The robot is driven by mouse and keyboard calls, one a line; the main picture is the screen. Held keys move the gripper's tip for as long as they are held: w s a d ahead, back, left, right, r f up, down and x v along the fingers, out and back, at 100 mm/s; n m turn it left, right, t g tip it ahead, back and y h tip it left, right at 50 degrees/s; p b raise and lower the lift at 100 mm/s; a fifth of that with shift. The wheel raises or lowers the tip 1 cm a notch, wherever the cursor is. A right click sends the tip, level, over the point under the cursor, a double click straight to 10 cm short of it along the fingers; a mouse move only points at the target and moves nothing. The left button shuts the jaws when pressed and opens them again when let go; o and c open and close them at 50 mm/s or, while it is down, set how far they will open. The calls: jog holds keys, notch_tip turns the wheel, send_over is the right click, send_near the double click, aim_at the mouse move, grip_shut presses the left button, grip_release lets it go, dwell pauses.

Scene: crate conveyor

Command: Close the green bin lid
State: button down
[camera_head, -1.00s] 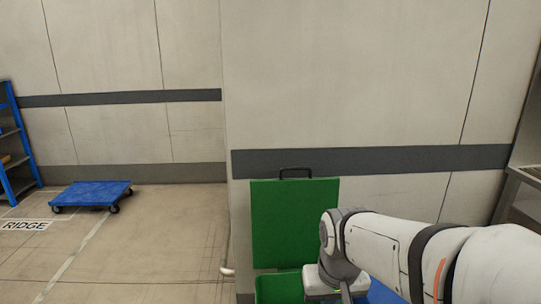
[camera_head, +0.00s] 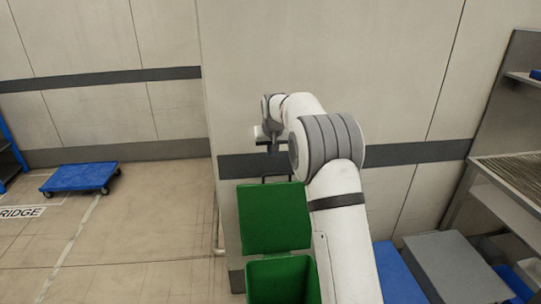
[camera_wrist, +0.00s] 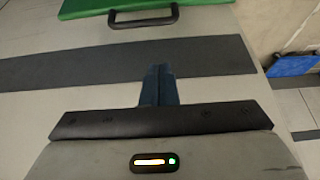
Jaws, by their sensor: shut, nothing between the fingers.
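The green bin (camera_head: 283,282) stands against the wall in the head view, with its opening showing. Its green lid (camera_head: 274,218) is up, standing upright against the wall behind the bin. A dark handle (camera_head: 276,177) is on the lid's top edge. In the wrist view the lid (camera_wrist: 110,7) and its handle (camera_wrist: 143,17) are at the top edge of the picture. My gripper (camera_wrist: 160,75) is shut and empty, apart from the handle, in front of the wall. In the head view my gripper (camera_head: 272,150) is above the handle, partly hidden by my arm.
A blue bin (camera_head: 400,275) and a grey bin (camera_head: 455,265) stand right of the green one. A metal shelf unit (camera_head: 505,185) is at the far right. A blue wheeled dolly (camera_head: 82,177) stands on the left floor, with open floor in front.

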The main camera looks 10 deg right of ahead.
jog(key=w+r+p+x, duration=0.1)
jog(key=w+p+x, duration=0.15)
jog(key=x, duration=0.85)
jog(key=shift+s+a+p, duration=0.15)
jog(key=shift+s+p, duration=0.65)
jog(key=shift+s, duration=1.5)
jog(key=shift+f, duration=0.1)
